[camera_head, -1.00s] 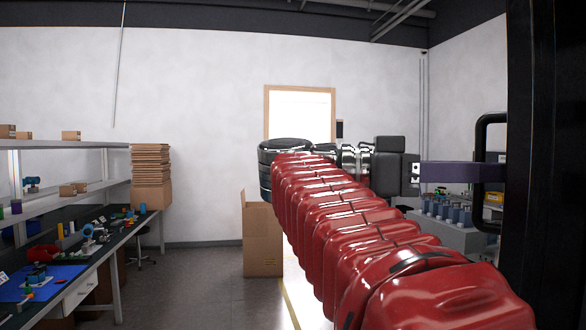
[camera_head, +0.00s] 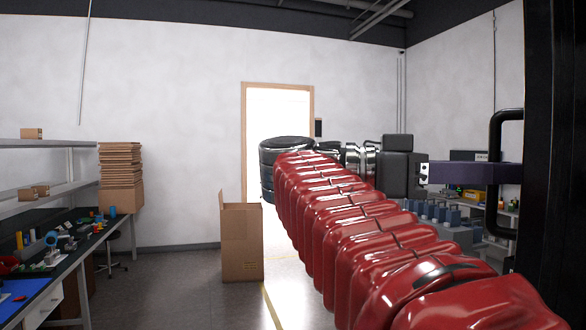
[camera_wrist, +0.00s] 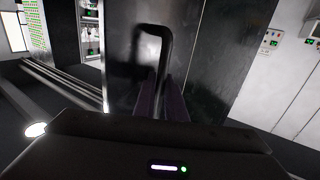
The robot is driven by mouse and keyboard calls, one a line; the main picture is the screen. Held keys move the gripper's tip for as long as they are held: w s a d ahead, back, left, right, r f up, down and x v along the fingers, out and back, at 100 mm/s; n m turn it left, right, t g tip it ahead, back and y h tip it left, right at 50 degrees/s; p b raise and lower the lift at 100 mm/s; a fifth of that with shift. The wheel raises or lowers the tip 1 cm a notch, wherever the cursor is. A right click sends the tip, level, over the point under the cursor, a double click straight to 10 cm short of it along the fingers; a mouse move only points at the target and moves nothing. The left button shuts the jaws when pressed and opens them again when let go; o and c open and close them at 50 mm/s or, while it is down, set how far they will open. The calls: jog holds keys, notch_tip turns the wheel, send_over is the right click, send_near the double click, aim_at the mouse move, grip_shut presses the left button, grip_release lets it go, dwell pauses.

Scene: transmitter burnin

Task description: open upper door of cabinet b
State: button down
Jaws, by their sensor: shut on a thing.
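The dark cabinet door (camera_head: 556,110) stands at the right edge of the head view, close to me and almost edge-on. Its black bar handle (camera_head: 494,140) sticks out to the left of it. My gripper (camera_head: 508,173) is at the middle of the handle, its purple fingers shut on the upright bar. In the wrist view the handle (camera_wrist: 154,30) rises above my gripper (camera_wrist: 161,88), in front of the dark glossy door panel (camera_wrist: 215,50). The fingertips are partly hidden by the bar. I cannot tell how far the door stands open.
A bench with grey equipment (camera_head: 440,222) lies beyond my arm at the right. An open carton (camera_head: 240,245) stands on the floor in the middle. A workbench (camera_head: 70,258) with parts and shelves is at the left.

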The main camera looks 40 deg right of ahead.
jog(key=shift+w+d+f, duration=0.1)
jog(key=shift+w+d, duration=0.15)
jog(key=shift+w, duration=0.05)
jog(key=c, duration=1.8)
grip_release()
jog(key=shift+d, duration=0.15)
jog(key=shift+s, duration=0.1)
jog(key=shift+r, duration=0.2)
